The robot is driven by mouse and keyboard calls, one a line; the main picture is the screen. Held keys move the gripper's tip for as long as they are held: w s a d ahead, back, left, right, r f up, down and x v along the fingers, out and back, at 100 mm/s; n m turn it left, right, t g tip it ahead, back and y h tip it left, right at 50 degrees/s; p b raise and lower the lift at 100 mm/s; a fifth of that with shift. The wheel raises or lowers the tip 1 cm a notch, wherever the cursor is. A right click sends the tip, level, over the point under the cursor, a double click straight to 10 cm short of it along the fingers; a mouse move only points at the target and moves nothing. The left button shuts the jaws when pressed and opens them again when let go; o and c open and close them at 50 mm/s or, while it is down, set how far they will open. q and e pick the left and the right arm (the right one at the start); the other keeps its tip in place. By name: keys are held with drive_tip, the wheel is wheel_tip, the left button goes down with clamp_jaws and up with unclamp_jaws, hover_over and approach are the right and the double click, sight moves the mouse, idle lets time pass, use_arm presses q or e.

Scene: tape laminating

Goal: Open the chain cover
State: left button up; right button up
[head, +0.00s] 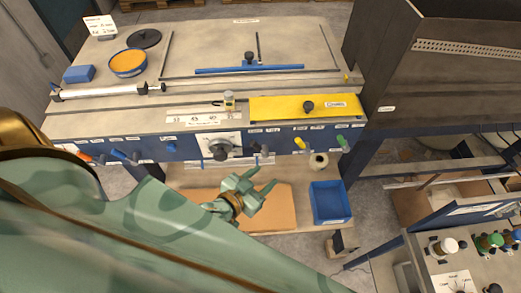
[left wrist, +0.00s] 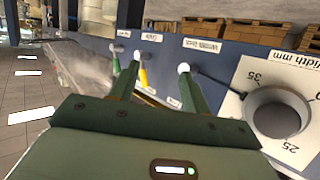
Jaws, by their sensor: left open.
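The yellow cover (head: 285,109) lies flat along the front right part of the machine's top. It has a dark round knob (head: 308,106) and a small white label too small to read, and I take it for the chain cover. My left gripper (head: 265,180) is in front of the machine and below the cover, apart from it. Its two fingers are spread with nothing between them. In the left wrist view the fingers (left wrist: 160,68) point at the blue front panel. The cover cannot be made out there. My right gripper is not in view.
The blue front panel (head: 183,150) carries several coloured handles and a width dial (head: 220,150), which also shows in the wrist view (left wrist: 277,112). A brown board (head: 275,210) and blue bin (head: 329,203) rest on the lower shelf. A dark machine (head: 440,70) stands at right.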

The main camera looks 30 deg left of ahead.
use_arm(q)
drive_tip(key=shift+s+f, duration=0.1)
drive_tip(key=shift+f, duration=0.45)
